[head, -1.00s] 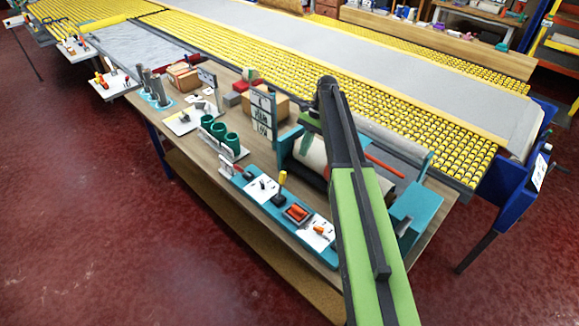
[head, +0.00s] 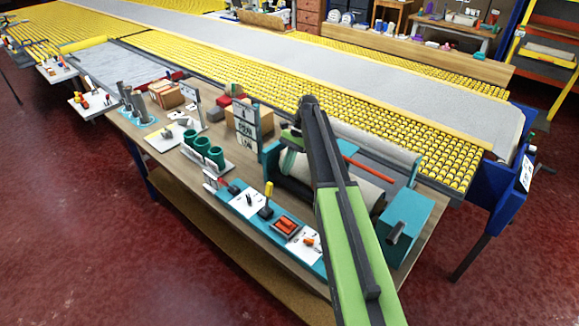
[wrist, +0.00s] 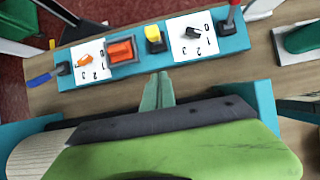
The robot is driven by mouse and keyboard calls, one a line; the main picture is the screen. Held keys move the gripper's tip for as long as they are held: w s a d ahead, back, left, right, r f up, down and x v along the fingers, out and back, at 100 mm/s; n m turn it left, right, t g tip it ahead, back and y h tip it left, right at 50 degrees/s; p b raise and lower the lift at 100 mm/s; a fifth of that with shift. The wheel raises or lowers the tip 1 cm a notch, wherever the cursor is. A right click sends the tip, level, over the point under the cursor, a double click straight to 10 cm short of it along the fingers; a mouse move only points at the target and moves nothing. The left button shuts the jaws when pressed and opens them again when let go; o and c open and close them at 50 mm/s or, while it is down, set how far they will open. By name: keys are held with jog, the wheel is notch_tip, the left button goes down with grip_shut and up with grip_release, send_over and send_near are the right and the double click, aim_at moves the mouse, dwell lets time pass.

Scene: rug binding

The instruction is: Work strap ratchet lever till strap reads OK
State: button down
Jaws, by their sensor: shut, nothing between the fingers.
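My gripper (wrist: 157,92) is shut and empty in the wrist view, its teal fingers just beside the teal control strip (wrist: 75,80). In the head view my gripper (head: 288,163) is over the near side of the roller unit, partly hidden by my arm. The strip carries a yellow-handled lever (head: 268,191), a red rocker switch (head: 286,225), a black dial (wrist: 193,33), an orange dial (wrist: 92,66) and a red lever (wrist: 232,16). I cannot tell which of these, if any, is the strap ratchet lever. A sign (head: 246,122) stands behind the strip; its reading is too small to read.
Green cups (head: 203,150) and a cardboard box (head: 235,117) stand on the wooden bench, left of my arm. A teal block (head: 408,218) is to the right of my arm. The yellow roller conveyor (head: 400,135) runs behind. The red floor in front is clear.

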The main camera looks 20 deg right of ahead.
aim_at(269, 189)
jog(key=s+a+f, duration=0.2)
jog(key=s+a, duration=0.1)
jog(key=a, duration=0.1)
jog(key=shift+a+f+b, duration=0.2)
jog(key=shift+a+b, duration=0.2)
jog(key=shift+b, duration=0.05)
jog(key=shift+s, duration=0.1)
